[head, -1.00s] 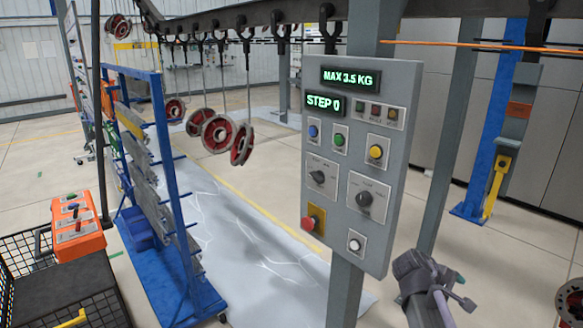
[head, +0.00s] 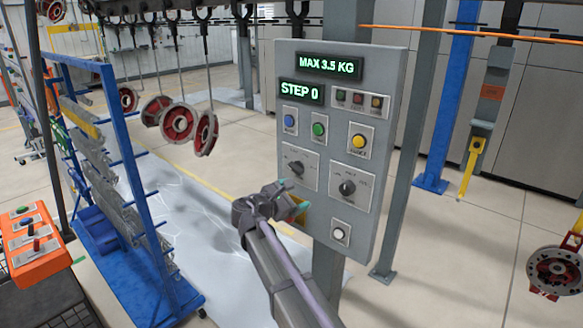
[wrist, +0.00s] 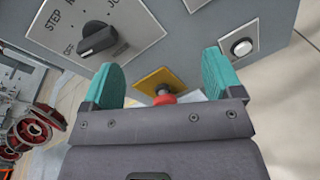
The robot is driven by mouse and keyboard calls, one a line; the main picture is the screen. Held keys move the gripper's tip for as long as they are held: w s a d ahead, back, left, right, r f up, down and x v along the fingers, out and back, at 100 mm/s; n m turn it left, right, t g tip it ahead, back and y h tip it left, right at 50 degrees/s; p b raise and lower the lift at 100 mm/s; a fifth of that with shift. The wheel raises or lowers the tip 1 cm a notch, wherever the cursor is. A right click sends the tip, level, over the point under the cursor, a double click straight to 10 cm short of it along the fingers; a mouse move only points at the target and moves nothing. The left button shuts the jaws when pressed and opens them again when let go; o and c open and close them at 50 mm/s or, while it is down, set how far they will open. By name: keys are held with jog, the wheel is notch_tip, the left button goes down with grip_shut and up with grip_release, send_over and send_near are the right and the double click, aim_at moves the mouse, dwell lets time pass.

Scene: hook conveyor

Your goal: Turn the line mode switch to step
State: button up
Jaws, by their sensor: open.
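The line mode switch is a dark rotary knob (head: 296,167) on a pale plate, at the lower left of the grey control panel. In the wrist view the knob (wrist: 97,40) is at upper left, with STEP lettered on its plate. The display (head: 301,92) reads STEP 0.
A red mushroom button (wrist: 163,97) on a yellow plate lies between my fingers' line of sight. A second knob (head: 347,188) and a white button (head: 340,233) are on the panel's right. A blue rack (head: 128,150) stands left; red wheels (head: 180,122) hang from hooks.

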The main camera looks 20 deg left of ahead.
aim_at(293, 170)
jog(key=s+a+r+n+t+y, duration=0.1)
jog(key=a+r+n+t, duration=0.15)
jog(key=a, duration=0.55)
jog(key=shift+n, duration=0.25)
jog(key=x, duration=0.7)
jog(key=d+x, duration=0.1)
jog(key=x, duration=0.3)
jog(key=shift+s+r, duration=0.1)
jog(key=shift+s, duration=0.05)
jog(key=shift+a, duration=0.1)
jog(key=c, duration=0.9)
jog(key=m, duration=0.9)
jog(key=shift+m, duration=0.4)
